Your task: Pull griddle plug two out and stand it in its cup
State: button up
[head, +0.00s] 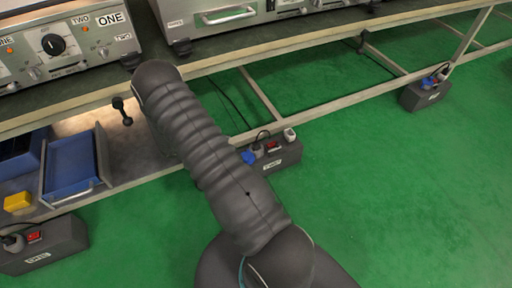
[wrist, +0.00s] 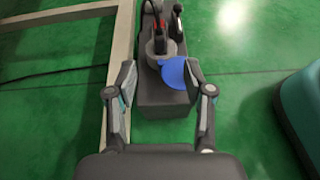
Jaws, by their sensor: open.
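A grey plug (wrist: 160,45) with a dark cable sits upright in a dark socket box (wrist: 163,98) in the wrist view. A round blue cover (wrist: 186,72) stands open beside it on the near side. My gripper (wrist: 160,78) is open, its fingers on either side of the box near the cover and short of the plug. Nothing is between the fingers' pads that they touch. In the head view, a socket box (head: 284,160) with a hard-to-read label and a plug (head: 258,149) shows beside my arm; my gripper is hidden there. I cannot clearly pick out the cup.
A bench rail (wrist: 118,70) runs close along the box's left side. Other socket boxes stand at the lower left (head: 45,250) and far right (head: 428,95). Green floor is clear at right.

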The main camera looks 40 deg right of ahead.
aim_at(253, 144)
jog(key=x, duration=0.9)
jog(key=f+x, duration=0.1)
jog(key=x, duration=0.4)
jog(key=shift+d+f, duration=0.15)
jog(key=shift+n, duration=0.3)
grip_shut()
